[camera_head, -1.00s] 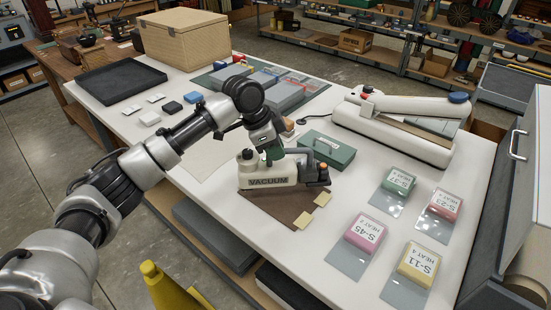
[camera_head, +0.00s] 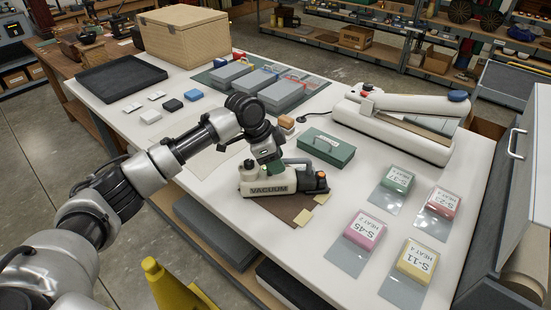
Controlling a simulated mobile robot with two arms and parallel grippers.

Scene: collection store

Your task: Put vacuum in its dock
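The vacuum (camera_head: 288,182), a cream body with a dark label and an orange-and-black right end, is at the middle of the white table. It covers part of a brown mat (camera_head: 296,212) with pale yellow tabs. I cannot tell whether it touches the mat. My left gripper (camera_head: 270,163) is at the top of the vacuum, over its middle, and appears shut on it. Its fingertips are mostly hidden. I cannot pick out a separate dock; the mat is the only thing seen beneath the vacuum. My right gripper is not in view.
A green case (camera_head: 327,149) stands close behind the vacuum. A white press-like machine (camera_head: 392,122) is behind right. Coloured labelled blocks such as the pink one (camera_head: 364,229) lie to the right. Grey boxes (camera_head: 283,95) and a black tray (camera_head: 117,80) are farther back.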

